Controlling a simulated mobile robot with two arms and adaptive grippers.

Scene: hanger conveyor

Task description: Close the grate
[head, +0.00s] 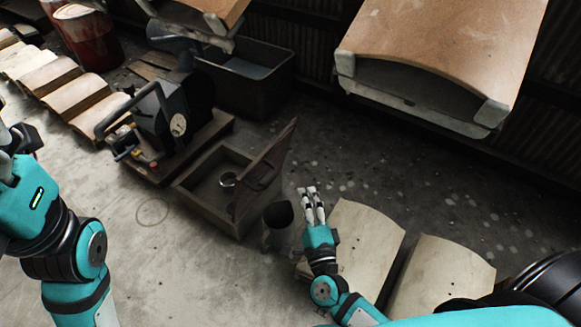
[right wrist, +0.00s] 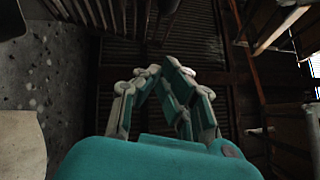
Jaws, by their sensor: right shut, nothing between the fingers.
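A low square box (head: 189,203) stands on the floor near the middle of the head view. Its dark hinged grate (head: 272,160) stands open, tilted up along the box's right side. My left gripper (head: 14,140) is at the left edge, partly cut off, far from the grate.
A dark cylindrical pot (head: 277,228) stands between the box and my right gripper. A black machine with a gauge (head: 160,123) sits behind the box at left. Pale curved panels (head: 441,277) lie at lower right. Larger panels (head: 440,50) hang above. Floor left of the box is clear.

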